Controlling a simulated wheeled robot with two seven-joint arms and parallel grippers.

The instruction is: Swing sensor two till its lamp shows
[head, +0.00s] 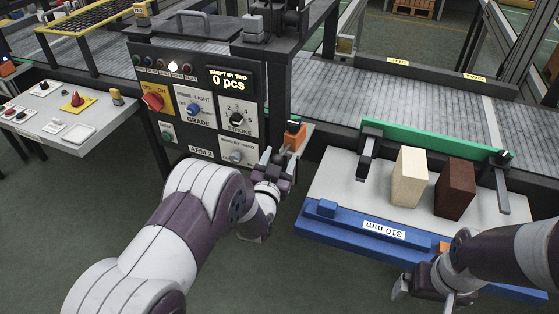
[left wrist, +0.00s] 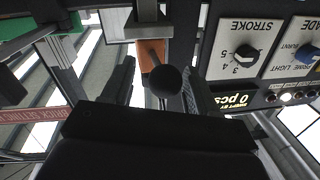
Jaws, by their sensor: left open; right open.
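An orange block with a dark top (head: 294,135), which may be sensor two, stands on a small ledge right of the control panel. Its label is not readable. My left gripper (head: 273,166) is open just in front of it. In the left wrist view the orange block (left wrist: 152,52) shows behind a black ball knob (left wrist: 165,80), which appears between the open fingers; I cannot tell whether they touch it. No lit lamp shows on the orange block. My right gripper (head: 432,288) is open and empty at the lower right, near the blue-edged table.
The control panel (head: 188,147) has knobs, a lit white lamp (head: 172,66) and a "0 pcs" display (head: 229,79). A cream brick (head: 409,177) and a brown brick (head: 455,188) stand on the blue-edged table (head: 325,185). A conveyor (head: 400,98) runs behind.

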